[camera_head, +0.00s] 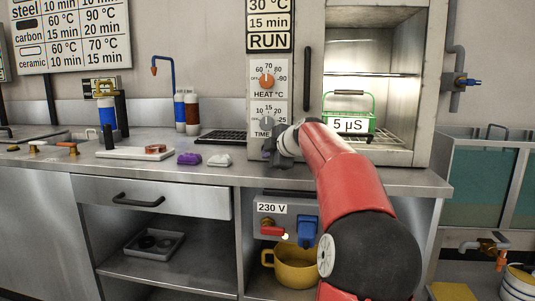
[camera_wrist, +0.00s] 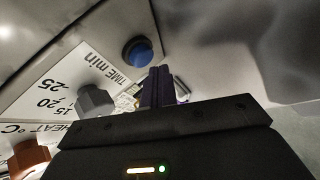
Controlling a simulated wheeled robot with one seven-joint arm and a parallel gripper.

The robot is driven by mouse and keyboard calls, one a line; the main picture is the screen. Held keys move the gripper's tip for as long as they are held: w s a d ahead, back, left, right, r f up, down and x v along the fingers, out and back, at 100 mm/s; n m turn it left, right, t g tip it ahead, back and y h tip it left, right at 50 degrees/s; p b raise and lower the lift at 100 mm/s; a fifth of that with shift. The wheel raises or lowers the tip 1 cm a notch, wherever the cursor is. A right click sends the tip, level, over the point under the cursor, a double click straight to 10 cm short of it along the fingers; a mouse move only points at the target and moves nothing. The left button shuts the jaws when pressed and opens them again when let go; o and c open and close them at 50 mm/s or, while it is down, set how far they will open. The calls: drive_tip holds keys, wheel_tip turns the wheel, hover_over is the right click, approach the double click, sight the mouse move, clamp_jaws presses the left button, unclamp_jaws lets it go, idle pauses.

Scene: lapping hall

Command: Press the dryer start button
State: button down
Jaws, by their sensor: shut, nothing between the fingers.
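The dryer (camera_head: 314,25) stands on the bench, with a display reading 30 °C, 15 min and RUN on its left panel. Below are an orange HEAT dial (camera_head: 266,81) and a grey TIME dial (camera_head: 267,121). In the wrist view, a round blue button (camera_wrist: 138,53) sits on the panel beyond the grey TIME dial (camera_wrist: 95,101). My gripper (camera_head: 268,153) is at the panel's lower part in the head view, where the button is hidden. In the wrist view my gripper (camera_wrist: 160,73) is shut and empty, its tips close to the button; contact cannot be told.
A green basket (camera_head: 366,131) labelled 5 µS stands in the dryer's open chamber. A purple item (camera_head: 188,158) and a white item (camera_head: 220,160) lie on the bench to the left. Below the bench are a 230 V box (camera_head: 272,225) and a yellow pot (camera_head: 294,270).

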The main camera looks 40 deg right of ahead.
drive_tip(key=shift+s+a+f+b, duration=0.2)
drive_tip(key=shift+s+a+b, duration=0.05)
drive_tip(key=shift+b, duration=0.45)
drive_tip(key=b, duration=0.1)
drive_tip(key=s+a+b, duration=0.1)
drive_tip(key=shift+s+a+b, duration=0.2)
drive_tip(key=shift+a+b, duration=0.1)
drive_tip(key=shift+b, duration=0.05)
drive_tip(key=shift+s+a+b, duration=0.45)
drive_tip(key=shift+a+b, duration=0.1)
drive_tip(key=shift+b, duration=0.2)
drive_tip(key=shift+s+a+r, duration=0.2)
drive_tip(key=shift+s+a, duration=0.05)
drive_tip(key=shift+a, duration=0.05)
drive_tip(key=shift+a, duration=0.1)
